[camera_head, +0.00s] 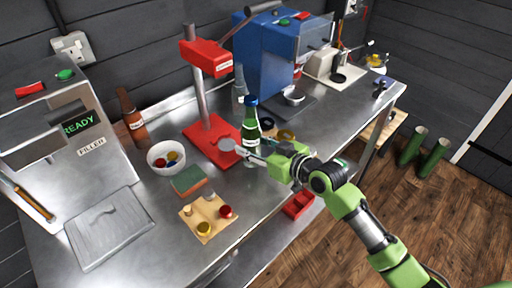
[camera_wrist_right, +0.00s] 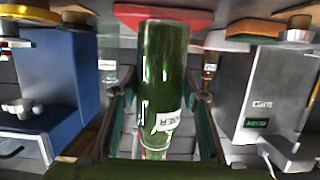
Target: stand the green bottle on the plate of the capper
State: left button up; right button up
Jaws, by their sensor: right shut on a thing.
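The green bottle (camera_head: 251,128) has a blue top and a white label, and looks upright. My right gripper (camera_head: 252,150) is shut around its lower part. In the right wrist view, which is upside down, the bottle (camera_wrist_right: 163,75) stands between my two fingers (camera_wrist_right: 160,105). The red capper (camera_head: 207,56) has a head on a grey post over a red base (camera_head: 205,132). Its round grey plate (camera_head: 227,145) lies at the base's front, just left of the bottle. My left gripper is out of view.
The filler (camera_head: 85,140) stands at the left, near a brown bottle (camera_head: 131,115). A blue machine (camera_head: 268,55) stands behind right.

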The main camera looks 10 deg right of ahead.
jog(key=shift+w+a+b, duration=0.5)
jog(key=shift+w+a, duration=0.35)
jog(key=shift+w, duration=0.3)
jog(key=shift+r+b+x, duration=0.25)
jog(key=shift+b+x, duration=0.25)
jog(key=shift+x, duration=0.7)
jog(key=shift+w+a, duration=0.2)
jog(key=shift+w, duration=0.15)
jog(key=shift+w+a+f+b, duration=0.1)
jog(key=shift+w+a+b, duration=0.5)
jog(key=shift+w, duration=0.2)
jog(key=shift+w+a+b, duration=0.6)
jog(key=shift+w, duration=0.2)
jog(key=shift+w+a+b, duration=0.5)
jog(key=shift+w+a, duration=0.1)
jog(key=shift+w, duration=0.25)
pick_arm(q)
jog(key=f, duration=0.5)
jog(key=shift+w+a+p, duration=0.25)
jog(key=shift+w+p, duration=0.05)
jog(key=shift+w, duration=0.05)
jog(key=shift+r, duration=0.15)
pick_arm(e)
jog(key=shift+s, duration=0.1)
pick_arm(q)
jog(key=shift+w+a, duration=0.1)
pick_arm(e)
jog(key=shift+f, duration=0.35)
